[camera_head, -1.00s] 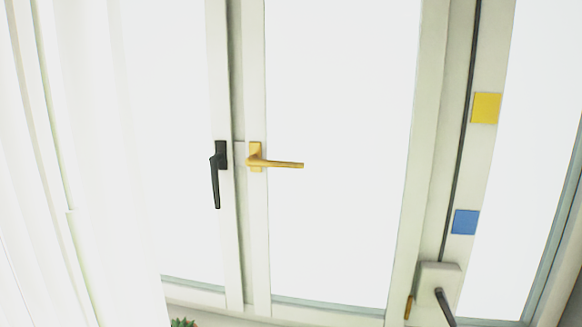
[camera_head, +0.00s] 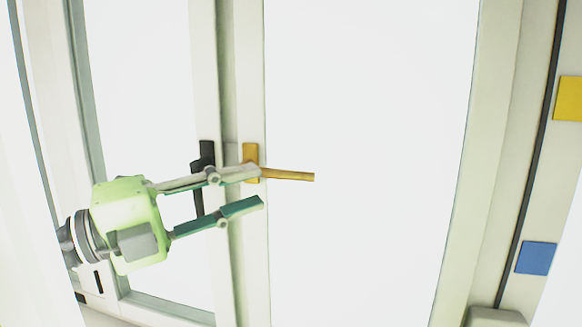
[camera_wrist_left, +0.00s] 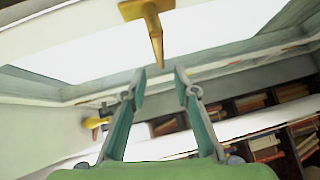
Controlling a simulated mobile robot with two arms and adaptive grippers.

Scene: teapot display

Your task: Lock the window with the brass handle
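The brass handle (camera_head: 290,176) is on the right window sash, its lever level and pointing right from a small brass plate. It also shows in the left wrist view (camera_wrist_left: 154,28), at the top middle. My left gripper (camera_head: 260,187) comes in from the left, open and empty. Its upper finger overlaps the lower part of the brass plate in the head view. In the wrist view (camera_wrist_left: 160,72), the lever's end points toward the gap between the fingertips, apparently just beyond them; contact is not clear. My right gripper is not in view.
A black handle (camera_head: 207,152) on the left sash hangs down, partly hidden behind my left gripper. A yellow square (camera_head: 568,98) and a blue square (camera_head: 536,258) are on the right. Shelves with books (camera_wrist_left: 265,145) show in the wrist view, with another brass-coloured piece (camera_wrist_left: 97,122) at left.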

